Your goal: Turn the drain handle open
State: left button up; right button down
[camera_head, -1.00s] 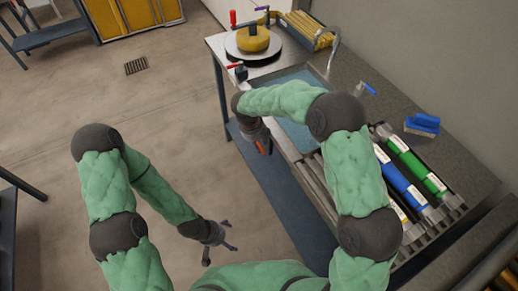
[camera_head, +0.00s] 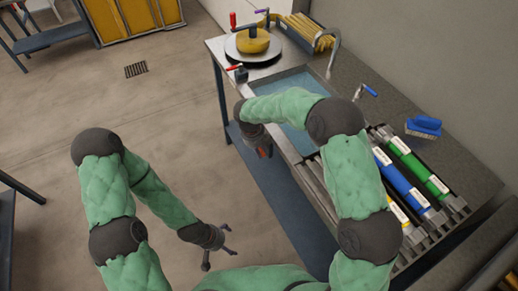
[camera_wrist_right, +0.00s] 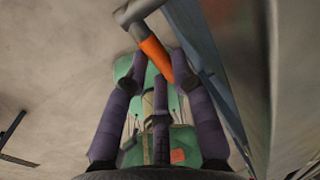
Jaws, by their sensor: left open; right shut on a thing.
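The drain handle (camera_head: 265,152) is orange and sits low at the left front side of the sink. In the right wrist view the orange handle (camera_wrist_right: 155,58) runs at a slant from a grey pipe (camera_wrist_right: 138,14). My right gripper (camera_wrist_right: 158,68) is shut on the handle, with its purple-grey fingers on either side of it. In the head view the right wrist and hand (camera_head: 253,131) partly hide the handle and its pipe. My left gripper (camera_head: 221,247) is open and empty above the floor, away from the bench.
A yellow part (camera_head: 253,41) stands on a round turntable. Green and blue tubes (camera_head: 405,180) lie in a rack at right. A blue brush (camera_head: 424,125) lies behind them.

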notch_tip(320, 180, down, 3)
jog(key=t+y+b, duration=0.1)
jog(key=t+b, duration=0.2)
jog(key=t+y+b, duration=0.1)
jog(key=t+b, duration=0.2)
jog(key=shift+s+m+b, duration=0.15)
jog(key=shift+m+b, duration=0.15)
jog(key=shift+b, duration=0.1)
jog(key=shift+f+t+y, duration=0.2)
jog(key=shift+t+y, duration=0.1)
dwell(0.4)
jog(key=c, duration=1.3)
grip_release()
jog(key=v, duration=1.2)
